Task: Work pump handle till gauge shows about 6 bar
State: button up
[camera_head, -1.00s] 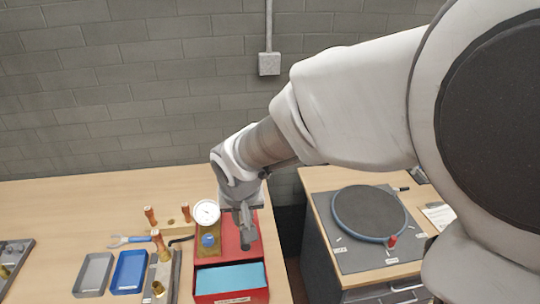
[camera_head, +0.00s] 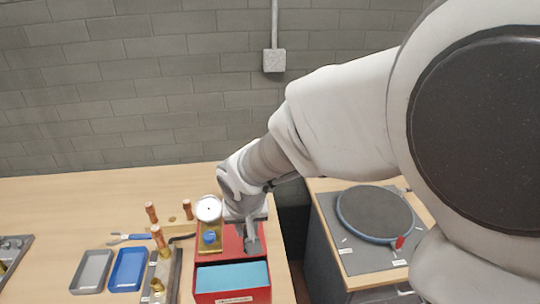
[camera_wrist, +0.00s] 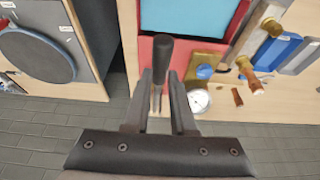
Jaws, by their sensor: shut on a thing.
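The red test pump (camera_head: 203,280) stands on the wooden bench, with an open tank of blue liquid (camera_head: 231,277) at its near end. The white round gauge (camera_head: 209,208) sits at its far left and also shows in the wrist view (camera_wrist: 198,102). Its needle and numbers are too small to read. A blue knob (camera_head: 210,237) is on the brass block below the gauge. My gripper (camera_wrist: 160,82) is shut on the pump handle, whose dark grip (camera_wrist: 162,56) sticks out past the fingers. In the head view my gripper (camera_head: 248,228) is over the pump's right side.
Copper pipe stubs (camera_head: 158,237), blue-handled pliers (camera_head: 130,238), a grey tray (camera_head: 92,271) and a blue tray (camera_head: 129,270) lie left of the pump. A round turntable (camera_head: 374,212) is on the cabinet to the right, across a gap. A brick wall is behind.

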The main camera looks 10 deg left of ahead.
jog(key=shift+f+b, duration=0.9)
jog(key=shift+f, duration=0.3)
jog(key=shift+f+b, duration=1.4)
jog(key=shift+b, duration=0.05)
jog(key=shift+r, duration=0.1)
notch_tip(320, 180, up, 10)
jog(key=p, duration=0.7)
jog(key=shift+r, duration=0.25)
